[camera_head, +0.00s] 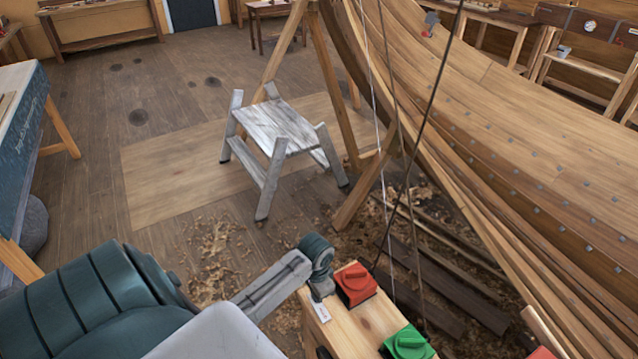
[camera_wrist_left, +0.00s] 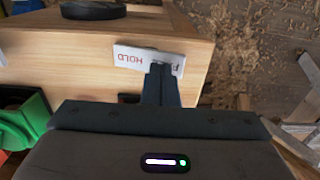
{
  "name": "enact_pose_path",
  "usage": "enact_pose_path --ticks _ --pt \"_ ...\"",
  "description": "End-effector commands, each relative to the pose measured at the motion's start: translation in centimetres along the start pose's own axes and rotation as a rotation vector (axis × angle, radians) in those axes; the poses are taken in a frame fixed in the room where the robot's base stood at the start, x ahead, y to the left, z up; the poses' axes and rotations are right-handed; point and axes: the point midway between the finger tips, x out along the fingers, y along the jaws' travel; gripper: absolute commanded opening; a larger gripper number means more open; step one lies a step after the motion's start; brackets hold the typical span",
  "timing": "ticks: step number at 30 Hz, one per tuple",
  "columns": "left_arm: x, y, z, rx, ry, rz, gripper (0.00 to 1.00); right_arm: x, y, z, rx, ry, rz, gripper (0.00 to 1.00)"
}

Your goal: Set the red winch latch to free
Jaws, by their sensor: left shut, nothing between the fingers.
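The red winch latch (camera_head: 356,284) is a red block with a raised bar, on top of a wooden beam (camera_head: 372,318). A white label (camera_head: 321,312) is on the beam's end beside it. In the left wrist view the label (camera_wrist_left: 140,57) reads HOLD in red, upside down; its other word is partly hidden by my fingers. My left gripper (camera_head: 320,290) is shut and empty, close to the label, left of the red latch. In the left wrist view its fingers (camera_wrist_left: 161,82) overlap the label; I cannot tell whether they touch. My right gripper is not in view.
A green latch (camera_head: 408,344) sits on the beam to the right, with another red part (camera_head: 543,353) beyond. Ropes hang near the beam. The wooden hull (camera_head: 520,150) fills the right. A grey step stool (camera_head: 275,130) stands on the open floor behind.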

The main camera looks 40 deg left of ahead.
Motion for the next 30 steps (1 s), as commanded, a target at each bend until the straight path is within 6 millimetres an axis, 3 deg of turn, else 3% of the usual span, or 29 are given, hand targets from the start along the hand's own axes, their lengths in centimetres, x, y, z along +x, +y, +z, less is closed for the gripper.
enact_pose_path --ticks 30 --pt "1.6 0.1 0.0 0.000 0.000 0.002 0.00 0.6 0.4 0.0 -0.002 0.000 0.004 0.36"
